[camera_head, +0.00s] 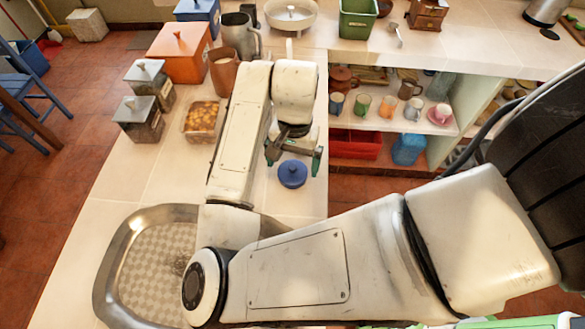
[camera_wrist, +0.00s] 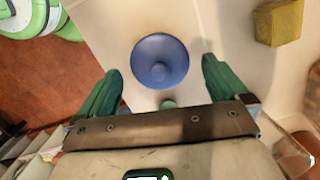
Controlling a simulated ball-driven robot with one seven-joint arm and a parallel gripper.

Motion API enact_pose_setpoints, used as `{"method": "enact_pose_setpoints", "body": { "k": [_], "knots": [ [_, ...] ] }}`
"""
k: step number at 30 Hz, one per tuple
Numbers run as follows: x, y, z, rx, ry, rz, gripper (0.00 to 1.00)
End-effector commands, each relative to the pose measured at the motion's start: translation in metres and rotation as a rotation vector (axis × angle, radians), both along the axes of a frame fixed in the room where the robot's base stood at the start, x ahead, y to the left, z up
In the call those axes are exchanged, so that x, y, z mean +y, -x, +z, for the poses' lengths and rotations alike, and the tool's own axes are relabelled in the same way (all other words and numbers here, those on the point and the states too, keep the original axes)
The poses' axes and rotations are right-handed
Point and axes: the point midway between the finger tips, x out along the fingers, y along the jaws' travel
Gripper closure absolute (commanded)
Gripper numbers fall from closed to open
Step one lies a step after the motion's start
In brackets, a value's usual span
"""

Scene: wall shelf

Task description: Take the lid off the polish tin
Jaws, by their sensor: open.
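The polish tin (camera_head: 292,174) is a small round blue thing with a knob on top, standing on the pale counter. In the wrist view its blue lid (camera_wrist: 159,62) shows from above, with the round knob near its middle; the tin's body is hidden under it. My gripper (camera_head: 294,158) is just beyond the tin in the head view. In the wrist view my gripper's green fingertips (camera_wrist: 159,68) are spread wide, one to each side of the lid's lower part, with nothing between them touching. The height gap cannot be told.
A metal tray (camera_head: 110,262) lies at the left front of the counter. A glass dish of food (camera_head: 203,120) and several canisters stand behind. A yellow block (camera_wrist: 279,22) lies right of the lid in the wrist view. The counter's edge drops to open shelves with mugs on the right.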

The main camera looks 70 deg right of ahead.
Motion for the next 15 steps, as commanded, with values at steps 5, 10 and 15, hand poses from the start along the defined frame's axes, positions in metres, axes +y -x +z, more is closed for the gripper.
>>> {"method": "enact_pose_setpoints", "body": {
  "k": [5,10,15],
  "knots": [
    [0.0006,0.0005,-0.0069,0.0,0.001,-0.001,0.0],
    [0.0006,0.0004,-0.0068,0.0,0.001,-0.001,0.02],
    [0.0006,0.0004,-0.0066,0.0,0.001,-0.001,0.18]
  ]
}}
